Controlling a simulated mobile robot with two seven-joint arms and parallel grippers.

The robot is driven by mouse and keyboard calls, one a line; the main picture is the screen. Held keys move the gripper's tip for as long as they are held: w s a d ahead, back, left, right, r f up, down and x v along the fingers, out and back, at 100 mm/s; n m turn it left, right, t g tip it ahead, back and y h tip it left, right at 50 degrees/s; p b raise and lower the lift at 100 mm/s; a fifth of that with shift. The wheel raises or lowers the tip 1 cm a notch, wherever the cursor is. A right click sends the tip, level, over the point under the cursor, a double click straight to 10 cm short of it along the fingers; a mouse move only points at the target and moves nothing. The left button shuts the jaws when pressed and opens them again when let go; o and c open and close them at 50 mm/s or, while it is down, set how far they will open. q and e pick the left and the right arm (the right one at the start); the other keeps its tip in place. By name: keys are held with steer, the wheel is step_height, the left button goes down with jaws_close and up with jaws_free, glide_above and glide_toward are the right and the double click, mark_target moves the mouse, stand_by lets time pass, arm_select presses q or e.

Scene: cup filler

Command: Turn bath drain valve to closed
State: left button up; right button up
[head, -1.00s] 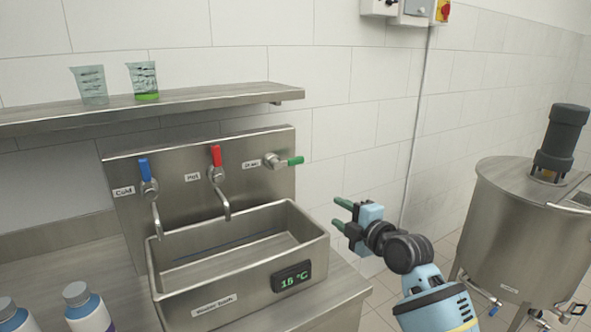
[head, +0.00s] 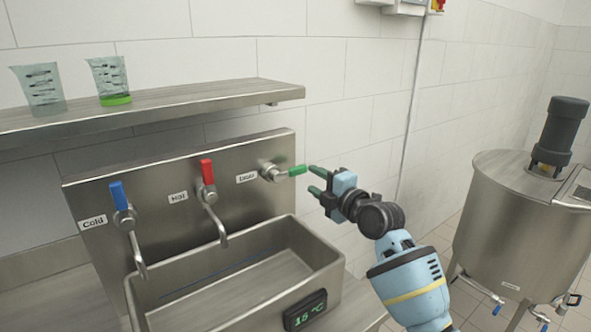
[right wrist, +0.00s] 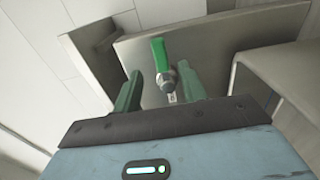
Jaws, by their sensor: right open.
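The drain valve has a green lever (head: 297,171) on a metal body (head: 271,172) at the right end of the steel back panel. Its lever points right, roughly level, in the head view. My right gripper (head: 316,181) is open, its green fingertips just right of the lever's tip. In the right wrist view the green lever (right wrist: 160,60) shows beyond and between the two open fingers (right wrist: 163,92), with nothing held. The bath (head: 250,262) stands below the panel; its inside looks empty where visible. My left gripper is not in view.
Blue cold (head: 118,195) and red hot (head: 207,172) taps sit left of the drain valve. A shelf (head: 190,100) with two beakers is above. A steel tank (head: 515,220) stands at the right.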

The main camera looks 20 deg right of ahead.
mark_target(300, 172)
steer(key=shift+x, duration=4)
steer(key=shift+f, duration=0.1)
steer(key=shift+c, duration=0.4)
jaws_close()
